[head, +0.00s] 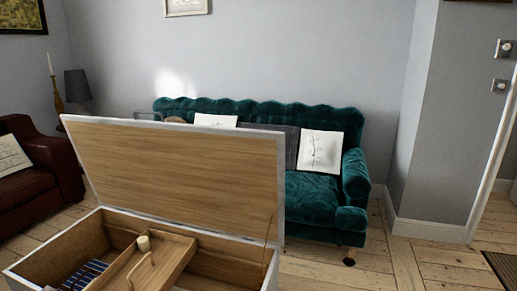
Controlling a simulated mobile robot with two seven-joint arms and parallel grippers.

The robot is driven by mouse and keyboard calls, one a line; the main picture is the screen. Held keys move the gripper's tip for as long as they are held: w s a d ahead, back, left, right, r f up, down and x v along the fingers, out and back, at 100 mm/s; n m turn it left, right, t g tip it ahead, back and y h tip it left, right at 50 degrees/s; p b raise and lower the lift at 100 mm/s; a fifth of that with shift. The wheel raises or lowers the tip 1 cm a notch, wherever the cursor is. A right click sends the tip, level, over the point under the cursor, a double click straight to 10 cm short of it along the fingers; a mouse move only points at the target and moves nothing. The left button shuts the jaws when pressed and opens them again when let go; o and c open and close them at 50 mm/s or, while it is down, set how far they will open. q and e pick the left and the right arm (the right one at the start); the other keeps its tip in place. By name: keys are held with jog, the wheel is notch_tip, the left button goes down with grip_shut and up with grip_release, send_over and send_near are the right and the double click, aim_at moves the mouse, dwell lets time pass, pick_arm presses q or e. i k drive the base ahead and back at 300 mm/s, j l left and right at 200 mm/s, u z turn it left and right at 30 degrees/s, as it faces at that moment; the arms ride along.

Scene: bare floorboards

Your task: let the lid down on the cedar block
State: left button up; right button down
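A wooden chest (60,246) with a pale rim stands in front of me, cut off by the bottom edge. Its lid (185,175) is raised, tilted back and showing its wood-coloured inner face. A thin stay (267,230) shows at the lid's right side. A small pale block (143,243), perhaps the cedar block, stands up at the far end of a wooden tray or divider (165,262) inside the chest. A curved handle-like piece (141,268) is in front of it. Neither of my grippers is in view.
A dark item with blue stripes (86,273) lies in the chest's left compartment. A green sofa (318,190) with cushions stands behind the lid. A brown armchair (38,165) and a dark lamp (77,86) are at left. Bare floorboards (400,265) are free at right.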

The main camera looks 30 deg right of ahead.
aim_at(230, 181)
jog(key=k+l+u, duration=0.15)
jog(key=l, duration=0.25)
jog(key=l+u, duration=0.15)
jog(key=l, duration=0.2)
jog(key=l+u, duration=0.2)
jog(key=l, duration=0.3)
jog(key=l+u, duration=0.15)
jog(key=l, duration=0.35)
jog(key=k+l+u, duration=0.2)
jog(key=l, duration=0.3)
jog(key=i+l+u, duration=0.1)
jog(key=l+u, duration=0.4)
jog(key=l, duration=1.05)
jog(key=i+l, duration=0.1)
jog(key=l, duration=0.5)
jog(key=i+l+u, duration=0.15)
jog(key=l, duration=0.5)
